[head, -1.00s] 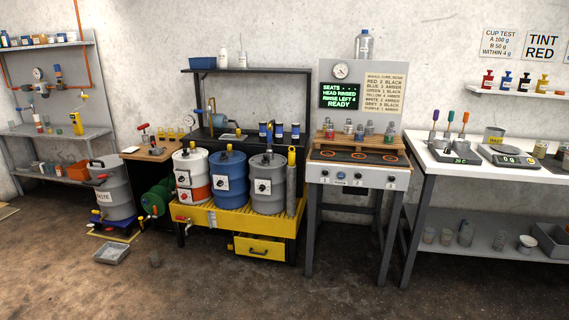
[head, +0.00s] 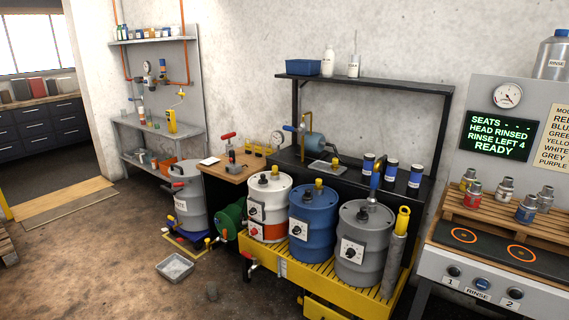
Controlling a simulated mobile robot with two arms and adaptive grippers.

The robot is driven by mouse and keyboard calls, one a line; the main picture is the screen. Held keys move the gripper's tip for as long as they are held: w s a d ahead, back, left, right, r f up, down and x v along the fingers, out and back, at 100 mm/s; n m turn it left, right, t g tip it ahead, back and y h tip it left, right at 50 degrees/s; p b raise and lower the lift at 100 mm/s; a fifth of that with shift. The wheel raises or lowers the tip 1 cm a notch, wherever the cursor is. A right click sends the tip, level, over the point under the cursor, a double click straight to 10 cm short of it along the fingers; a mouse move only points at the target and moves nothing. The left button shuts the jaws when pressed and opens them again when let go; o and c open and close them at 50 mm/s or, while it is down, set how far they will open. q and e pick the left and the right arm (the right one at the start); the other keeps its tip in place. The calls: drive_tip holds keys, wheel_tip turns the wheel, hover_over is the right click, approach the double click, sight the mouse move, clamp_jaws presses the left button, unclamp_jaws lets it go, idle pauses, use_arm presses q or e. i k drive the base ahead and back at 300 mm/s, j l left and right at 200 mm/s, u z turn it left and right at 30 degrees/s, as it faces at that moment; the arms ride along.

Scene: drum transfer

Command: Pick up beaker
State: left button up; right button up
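Small vessels (head: 146,158) sit on the lower shelf of the grey bench at the back left, too small to make out clearly. Neither of my grippers is in view.
A yellow drum stand (head: 283,269) holds white, blue and grey drums. A grey tray (head: 174,267) lies on the floor near a waste drum (head: 186,200). The seat console (head: 490,285) is at the right. Brown floor at the front left is clear.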

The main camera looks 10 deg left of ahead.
sight(212, 287)
drive_tip(key=i+j+u, duration=0.2)
drive_tip(key=u, duration=0.2)
drive_tip(key=i+u, duration=0.85)
drive_tip(key=i+l+u, duration=0.1)
drive_tip(key=i+u, duration=0.15)
drive_tip(key=u, duration=0.2)
drive_tip(key=i+j+z, duration=0.2)
drive_tip(key=i, duration=0.3)
drive_tip(key=i+j+z, duration=0.15)
drive_tip(key=i, duration=0.35)
